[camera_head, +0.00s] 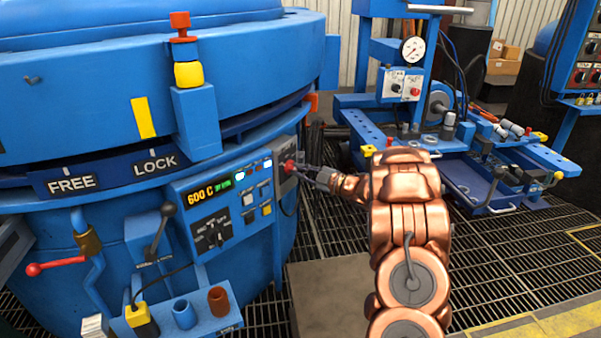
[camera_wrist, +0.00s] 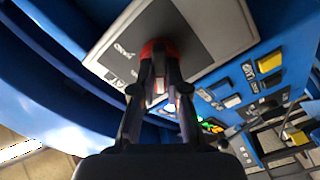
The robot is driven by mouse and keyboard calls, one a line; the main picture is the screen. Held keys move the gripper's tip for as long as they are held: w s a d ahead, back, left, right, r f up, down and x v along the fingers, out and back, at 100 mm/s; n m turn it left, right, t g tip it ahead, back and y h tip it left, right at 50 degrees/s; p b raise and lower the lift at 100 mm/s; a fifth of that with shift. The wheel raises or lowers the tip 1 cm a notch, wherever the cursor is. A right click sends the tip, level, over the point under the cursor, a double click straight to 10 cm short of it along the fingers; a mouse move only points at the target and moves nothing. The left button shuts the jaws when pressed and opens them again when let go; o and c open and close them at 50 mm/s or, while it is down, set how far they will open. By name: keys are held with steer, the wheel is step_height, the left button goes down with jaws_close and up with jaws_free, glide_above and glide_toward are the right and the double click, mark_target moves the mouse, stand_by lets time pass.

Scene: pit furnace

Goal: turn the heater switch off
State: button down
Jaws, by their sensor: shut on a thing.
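A red knob (camera_head: 290,166) sits on a grey plate at the right end of the blue furnace control panel (camera_head: 262,227). I take it for the heater switch, but its label is too small to read. My gripper (camera_head: 299,168) reaches it from the right. In the wrist view the two dark fingertips of my gripper (camera_wrist: 160,62) are closed on the red knob (camera_wrist: 157,46), one on each side. The fingers hide part of the knob, so I cannot tell its exact angle. The plate (camera_wrist: 195,32) shows around it.
The panel display (camera_head: 207,192) reads 600 C, with lit indicators beside it. Black switches (camera_head: 212,238) and small buttons are close to the left. A red-tipped lever (camera_head: 50,266) juts out lower left. A blue workbench (camera_head: 470,165) stands behind right, over grating.

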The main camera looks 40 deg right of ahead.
steer(key=shift+a, duration=0.15)
steer(key=c, duration=1.2)
jaws_free()
steer(key=shift+s, duration=0.1)
steer(key=v, duration=1.1)
steer(key=shift+s+d, duration=0.25)
steer(key=shift+s, duration=0.1)
